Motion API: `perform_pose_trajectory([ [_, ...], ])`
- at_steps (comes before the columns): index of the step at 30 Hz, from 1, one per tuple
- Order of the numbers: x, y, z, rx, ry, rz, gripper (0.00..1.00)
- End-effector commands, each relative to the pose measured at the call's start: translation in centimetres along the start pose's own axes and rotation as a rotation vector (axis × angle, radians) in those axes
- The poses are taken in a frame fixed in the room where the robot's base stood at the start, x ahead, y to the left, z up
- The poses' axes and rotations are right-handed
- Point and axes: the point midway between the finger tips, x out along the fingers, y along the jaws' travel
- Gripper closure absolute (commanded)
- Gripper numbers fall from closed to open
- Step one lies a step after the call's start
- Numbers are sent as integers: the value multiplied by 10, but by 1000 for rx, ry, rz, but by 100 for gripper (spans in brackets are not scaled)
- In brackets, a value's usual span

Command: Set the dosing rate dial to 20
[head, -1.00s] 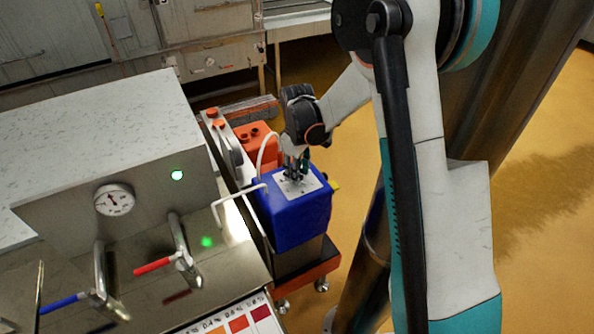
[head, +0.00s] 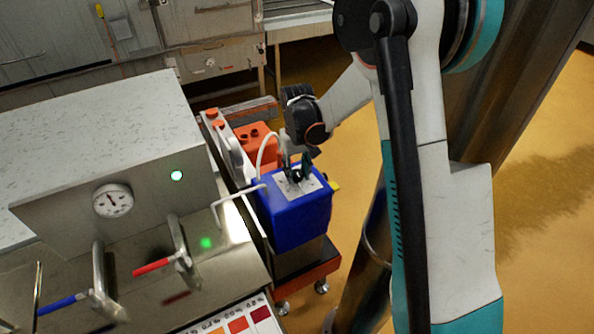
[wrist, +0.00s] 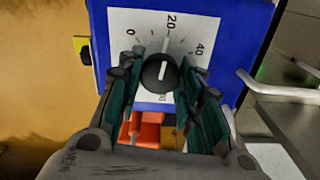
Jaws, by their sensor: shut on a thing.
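The dosing rate dial (wrist: 160,73) is a round black knob with a white pointer line, on a white scale plate (wrist: 122,22) with tick marks and the numbers 0, 20 and 40 readable. The pointer is close to the 20 mark, roughly straight up in the wrist view. The plate is on top of a blue dosing box (head: 295,220). My gripper (wrist: 161,66) has one green-padded finger on each side of the knob and is shut on it. In the head view, my gripper (head: 297,172) covers most of the knob.
A white bent handle (head: 238,202) stands close to the left of the box. An orange container (head: 255,150) is behind it. A steel machine with a gauge (head: 112,201) and red and blue levers fills the left. Open yellow floor is at the right.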

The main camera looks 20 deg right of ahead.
Motion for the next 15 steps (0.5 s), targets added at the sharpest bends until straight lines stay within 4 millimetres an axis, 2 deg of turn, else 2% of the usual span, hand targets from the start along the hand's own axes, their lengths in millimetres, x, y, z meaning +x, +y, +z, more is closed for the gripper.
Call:
perform_pose_trajectory([
  [14, 0, 0, 0, 14, 0, 0, 90],
  [15, 0, 0, 0, 14, 0, 0, 62],
])
